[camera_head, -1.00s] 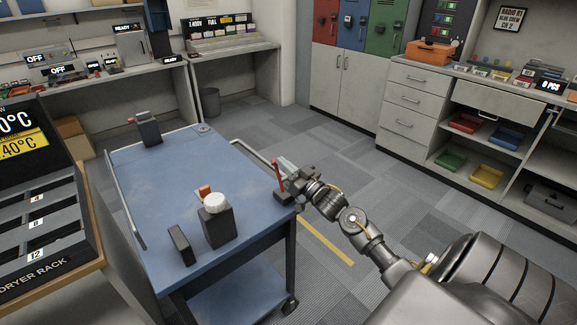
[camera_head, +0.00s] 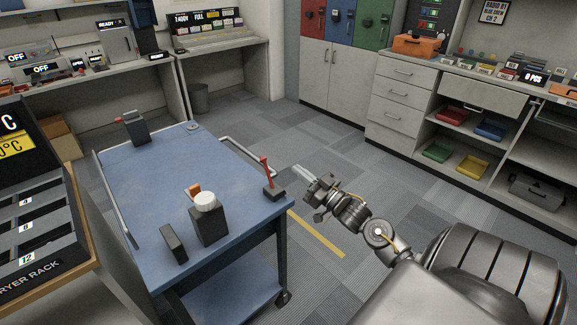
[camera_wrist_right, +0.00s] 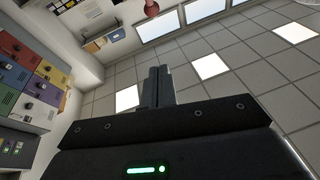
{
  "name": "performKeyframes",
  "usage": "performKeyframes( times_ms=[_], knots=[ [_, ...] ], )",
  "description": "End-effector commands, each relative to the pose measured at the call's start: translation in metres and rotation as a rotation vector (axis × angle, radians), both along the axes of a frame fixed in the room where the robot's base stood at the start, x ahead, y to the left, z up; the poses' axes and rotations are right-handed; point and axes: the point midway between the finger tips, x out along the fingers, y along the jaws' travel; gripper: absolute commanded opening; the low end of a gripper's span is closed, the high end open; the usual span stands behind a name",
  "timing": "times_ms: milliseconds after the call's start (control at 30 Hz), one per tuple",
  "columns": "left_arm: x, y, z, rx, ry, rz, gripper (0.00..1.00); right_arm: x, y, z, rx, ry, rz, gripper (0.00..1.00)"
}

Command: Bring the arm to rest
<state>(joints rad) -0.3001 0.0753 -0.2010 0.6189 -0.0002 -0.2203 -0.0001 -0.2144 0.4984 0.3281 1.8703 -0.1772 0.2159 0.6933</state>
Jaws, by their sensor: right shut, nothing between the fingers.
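My right gripper (camera_head: 302,174) is shut and empty. It hangs in the air over the floor, just right of the blue cart (camera_head: 170,200), apart from it. Its shut fingers also show in the right wrist view (camera_wrist_right: 156,86), pointing toward the ceiling and windows. My left gripper is not in the head view.
On the cart stand a red-handled tool on a dark base (camera_head: 273,190), a dark box with a white round top (camera_head: 208,222), a small dark block (camera_head: 173,243) and a dark device (camera_head: 136,128). A dryer rack (camera_head: 40,215) stands at left. The floor right of the cart is clear.

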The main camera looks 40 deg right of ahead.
Motion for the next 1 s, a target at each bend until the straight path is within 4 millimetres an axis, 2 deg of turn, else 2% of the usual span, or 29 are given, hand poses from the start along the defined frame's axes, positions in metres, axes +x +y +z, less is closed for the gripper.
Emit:
performKeyframes(
  times_ms=[100, 200, 633, 733, 767, 867, 967, 1000],
  knots=[
    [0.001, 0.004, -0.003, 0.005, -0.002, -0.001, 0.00, -0.014, -0.002, -0.003, 0.000, 0.000, 0.000, 0.00],
    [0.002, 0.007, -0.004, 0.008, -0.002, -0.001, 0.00, -0.019, -0.002, -0.003, 0.000, -0.001, 0.001, 0.00],
    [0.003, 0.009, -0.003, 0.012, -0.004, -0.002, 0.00, -0.021, -0.003, -0.003, -0.005, -0.002, -0.002, 0.00],
    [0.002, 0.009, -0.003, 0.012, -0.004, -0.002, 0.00, -0.020, -0.007, -0.007, -0.065, 0.010, -0.037, 0.00],
    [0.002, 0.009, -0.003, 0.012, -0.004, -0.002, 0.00, -0.018, -0.013, -0.015, -0.094, 0.031, -0.066, 0.00],
    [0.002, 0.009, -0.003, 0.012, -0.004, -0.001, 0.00, -0.014, -0.037, -0.067, -0.155, 0.151, -0.150, 0.00],
    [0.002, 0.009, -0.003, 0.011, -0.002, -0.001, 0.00, -0.020, -0.053, -0.142, -0.199, 0.317, -0.223, 0.00],
    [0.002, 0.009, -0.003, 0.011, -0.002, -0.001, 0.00, -0.025, -0.056, -0.175, -0.215, 0.389, -0.242, 0.00]
  ],
)
